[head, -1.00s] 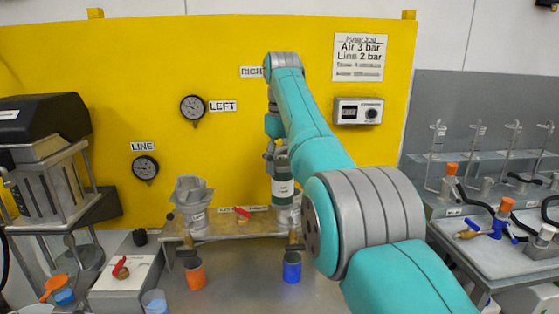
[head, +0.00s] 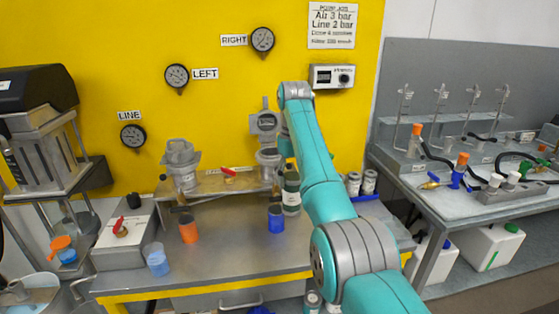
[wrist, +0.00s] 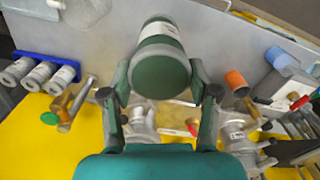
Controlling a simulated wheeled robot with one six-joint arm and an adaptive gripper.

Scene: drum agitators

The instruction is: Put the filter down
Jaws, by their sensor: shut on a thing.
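The filter appears to be a dark green cylinder with a white label (head: 291,198), seen just right of the right-hand grey housing (head: 266,124) in the head view. In the wrist view the filter (wrist: 160,72) sits between the two fingers of my gripper (wrist: 160,80), which is shut on it. The filter looks upright above the metal bench (head: 225,262). I cannot tell whether its lower end touches the bench. My arm partly hides the gripper in the head view.
A blue rack with several grey canisters (wrist: 42,75) is at left in the wrist view. A left-hand grey housing (head: 182,167) stands by the yellow panel. Bare bench lies in front of the cups.

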